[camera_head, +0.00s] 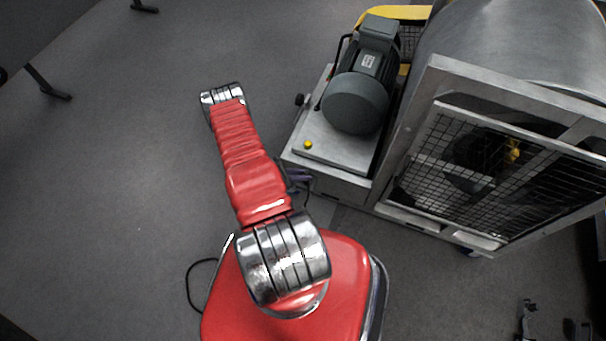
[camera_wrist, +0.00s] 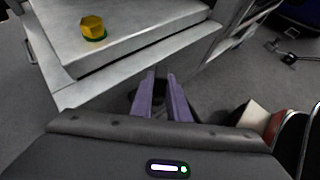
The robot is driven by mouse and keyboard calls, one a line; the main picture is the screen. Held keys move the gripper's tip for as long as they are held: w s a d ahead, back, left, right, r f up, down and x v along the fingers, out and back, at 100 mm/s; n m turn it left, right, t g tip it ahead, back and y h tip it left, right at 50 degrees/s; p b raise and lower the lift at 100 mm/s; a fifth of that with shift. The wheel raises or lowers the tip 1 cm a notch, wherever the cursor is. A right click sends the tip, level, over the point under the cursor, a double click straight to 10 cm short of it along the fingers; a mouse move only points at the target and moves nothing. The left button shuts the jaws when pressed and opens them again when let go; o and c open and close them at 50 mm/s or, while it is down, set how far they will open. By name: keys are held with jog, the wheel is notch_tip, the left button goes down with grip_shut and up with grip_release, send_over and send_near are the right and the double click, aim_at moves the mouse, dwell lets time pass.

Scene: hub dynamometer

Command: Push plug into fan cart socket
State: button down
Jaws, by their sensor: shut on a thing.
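The fan cart (camera_head: 340,150) is a metal cart with a grey motor on its deck and a mesh-fronted fan housing. My gripper (camera_head: 303,178) is at the cart's near left corner, low beside its front side, partly hidden behind my red arm. In the wrist view, the purple fingers of my gripper (camera_wrist: 161,78) point at the cart's side below the deck edge and are close together. They are shut on the plug, which is mostly hidden between them. The cart socket cannot be made out in either view, so I cannot tell whether the plug touches it.
A yellow knob (camera_head: 308,145) stands on the cart deck; it also shows in the wrist view (camera_wrist: 93,28), above the fingers. Open grey floor (camera_head: 110,190) lies to the left.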

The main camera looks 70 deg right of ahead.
jog(key=shift+f, duration=0.2)
jog(key=c, duration=1.6)
grip_release()
jog(key=v, duration=1.4)
jog(key=shift+f, duration=0.1)
